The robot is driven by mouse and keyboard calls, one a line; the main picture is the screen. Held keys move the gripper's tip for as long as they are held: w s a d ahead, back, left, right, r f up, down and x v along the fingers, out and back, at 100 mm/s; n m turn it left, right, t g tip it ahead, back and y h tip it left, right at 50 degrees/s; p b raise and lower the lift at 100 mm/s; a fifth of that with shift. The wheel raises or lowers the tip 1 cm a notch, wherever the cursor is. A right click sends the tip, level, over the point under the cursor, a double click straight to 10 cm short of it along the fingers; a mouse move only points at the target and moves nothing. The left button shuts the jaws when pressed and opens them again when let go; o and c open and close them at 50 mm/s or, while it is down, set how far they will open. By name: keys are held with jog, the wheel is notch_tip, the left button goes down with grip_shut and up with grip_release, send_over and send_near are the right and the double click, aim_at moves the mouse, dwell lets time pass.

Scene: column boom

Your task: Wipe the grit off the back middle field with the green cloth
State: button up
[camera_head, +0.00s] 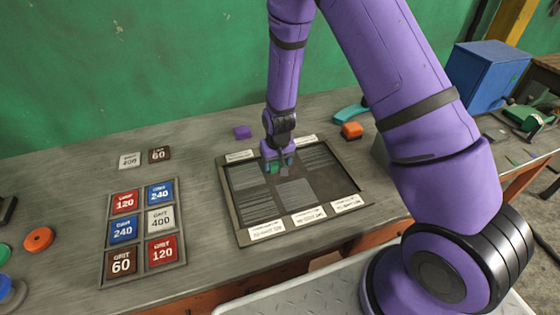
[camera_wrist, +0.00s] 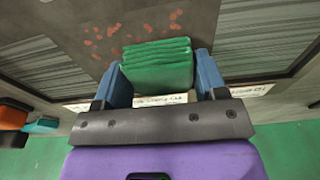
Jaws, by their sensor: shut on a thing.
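My gripper (camera_head: 279,163) is shut on the folded green cloth (camera_wrist: 157,66), which sits between its two blue fingertips. In the head view the cloth (camera_head: 272,168) is at the back middle field of the framed panel (camera_head: 235,215). In the wrist view the dark back middle field (camera_wrist: 185,27) carries scattered reddish grit specks (camera_wrist: 113,29), just beyond the cloth and to its left. Striped fields lie on both sides of it. I cannot tell whether the cloth touches the surface. My gripper hides part of this field in the head view.
Label cards (camera_head: 308,215) line the panel's frame. A rack of grit tiles (camera_head: 141,228) lies to the left. Bare bench shows left of the panel.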

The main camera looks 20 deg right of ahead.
jog(key=shift+d, duration=0.1)
jog(key=shift+d+f, duration=0.15)
jog(key=shift+d, duration=0.7)
notch_tip(320, 180, up, 9)
jog(key=shift+r, duration=0.1)
dwell(0.5)
dwell(0.4)
jog(key=shift+f, duration=3.85)
jog(key=shift+f, duration=0.65)
